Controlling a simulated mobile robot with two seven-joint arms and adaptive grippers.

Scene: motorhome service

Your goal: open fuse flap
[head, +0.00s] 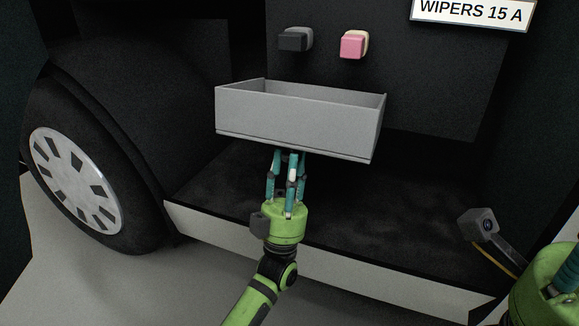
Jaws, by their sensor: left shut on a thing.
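A grey open-topped box-shaped piece (297,112), which looks like the fuse flap, juts out from the dark panel below the fuses, its open side facing up. My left gripper (289,158) reaches up from below to its front lower edge. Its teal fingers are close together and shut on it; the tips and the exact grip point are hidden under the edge. My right gripper (566,272) shows only in part at the lower right edge; its fingertips are cut off.
A dark grey fuse (293,40) and a pink fuse (352,45) stick out of the panel above the box. A "WIPERS 15 A" sign (471,11) is at the top right. A wheel (76,180) stands at left. A dark ledge with a pale sill (330,260) runs below.

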